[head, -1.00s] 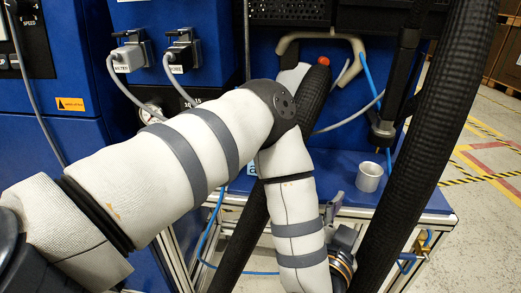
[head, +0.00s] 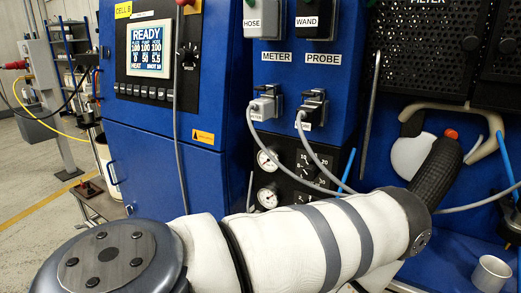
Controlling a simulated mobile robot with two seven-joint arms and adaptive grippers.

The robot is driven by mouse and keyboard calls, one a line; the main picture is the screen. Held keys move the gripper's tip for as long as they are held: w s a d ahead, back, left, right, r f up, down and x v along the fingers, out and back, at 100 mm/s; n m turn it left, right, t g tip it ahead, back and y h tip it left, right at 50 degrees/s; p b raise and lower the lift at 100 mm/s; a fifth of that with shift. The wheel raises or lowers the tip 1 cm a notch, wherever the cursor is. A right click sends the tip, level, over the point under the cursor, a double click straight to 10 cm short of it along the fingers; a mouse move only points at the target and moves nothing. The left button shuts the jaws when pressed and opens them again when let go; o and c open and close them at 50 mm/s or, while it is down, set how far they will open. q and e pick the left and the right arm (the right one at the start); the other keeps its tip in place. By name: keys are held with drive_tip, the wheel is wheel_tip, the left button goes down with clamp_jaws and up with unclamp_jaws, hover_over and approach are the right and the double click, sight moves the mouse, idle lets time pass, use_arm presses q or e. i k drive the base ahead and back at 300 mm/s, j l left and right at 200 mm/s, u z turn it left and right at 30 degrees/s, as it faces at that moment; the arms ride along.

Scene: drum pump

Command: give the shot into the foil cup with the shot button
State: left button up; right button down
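The foil cup (head: 491,273), a small silvery cylinder, stands upright on the blue bench at the lower right. Its open mouth faces up. A round red-orange button (head: 450,134) shows at the right, beside a beige curved handle (head: 480,134) on the blue panel; I cannot tell for sure that it is the shot button. My padded white arm crosses the lower middle from the left and bends away at a dark joint.
The blue control cabinet (head: 150,165) has a screen (head: 153,50) reading READY. Cables run from the METER plug (head: 265,103) and PROBE plug (head: 312,107). Pressure gauges (head: 268,160) sit below. A blue hose (head: 508,158) hangs near the cup. Open floor (head: 40,200) lies at far left.

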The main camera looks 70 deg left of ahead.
sight(153, 91)
drive_tip(key=u, duration=2.9)
